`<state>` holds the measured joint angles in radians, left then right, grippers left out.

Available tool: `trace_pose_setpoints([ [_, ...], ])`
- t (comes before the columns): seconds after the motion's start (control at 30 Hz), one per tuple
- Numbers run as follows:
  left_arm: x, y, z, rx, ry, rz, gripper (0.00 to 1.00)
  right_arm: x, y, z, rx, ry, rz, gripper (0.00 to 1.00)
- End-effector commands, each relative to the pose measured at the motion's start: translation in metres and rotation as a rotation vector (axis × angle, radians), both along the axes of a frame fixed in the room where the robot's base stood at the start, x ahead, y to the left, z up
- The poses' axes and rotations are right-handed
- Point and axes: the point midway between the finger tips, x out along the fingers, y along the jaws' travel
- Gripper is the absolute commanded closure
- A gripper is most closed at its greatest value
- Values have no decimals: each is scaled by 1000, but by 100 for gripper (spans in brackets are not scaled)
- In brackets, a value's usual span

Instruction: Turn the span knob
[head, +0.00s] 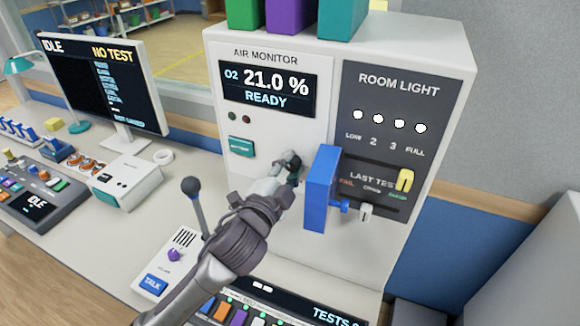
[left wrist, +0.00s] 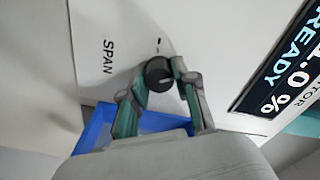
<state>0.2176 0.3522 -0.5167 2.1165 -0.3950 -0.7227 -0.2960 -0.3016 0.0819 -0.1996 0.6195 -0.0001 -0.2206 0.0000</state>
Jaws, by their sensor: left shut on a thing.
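The span knob (left wrist: 158,72) is a small dark round knob on the white front panel of the air monitor (head: 270,38). The word SPAN is printed beside it in the left wrist view. My left gripper (head: 290,165) reaches the panel below the O2 display, and its fingers hide most of the knob in the head view. In the left wrist view my left gripper (left wrist: 160,80) has its two fingertips closed on either side of the knob. My right gripper is not in view.
A blue box-like part (head: 320,190) stands out from the panel just right of my left gripper. A microphone (head: 191,188) on a talk unit stands left of my arm. A lit console (head: 260,300) lies below. A monitor (head: 100,80) stands at the left.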

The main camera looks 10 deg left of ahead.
Motion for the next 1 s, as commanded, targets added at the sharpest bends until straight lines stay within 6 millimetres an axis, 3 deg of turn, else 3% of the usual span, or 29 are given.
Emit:
trace_pose_setpoints([
  [0.23, 0, 0, 1, -240, 48, -1, 100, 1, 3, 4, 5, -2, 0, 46],
  [0.53, 0, 0, 0, -259, 52, -2, 100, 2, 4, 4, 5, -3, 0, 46],
  [0.57, 0, 0, 0, -259, 52, -2, 66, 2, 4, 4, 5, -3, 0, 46],
  [0.67, 0, 0, 0, -258, 52, -1, 49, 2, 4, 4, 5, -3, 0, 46],
  [0.7, 0, 0, 0, -258, 52, -1, 45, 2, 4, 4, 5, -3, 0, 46],
  [1.0, -1, 0, 0, -257, 51, -1, 45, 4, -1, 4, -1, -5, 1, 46],
])
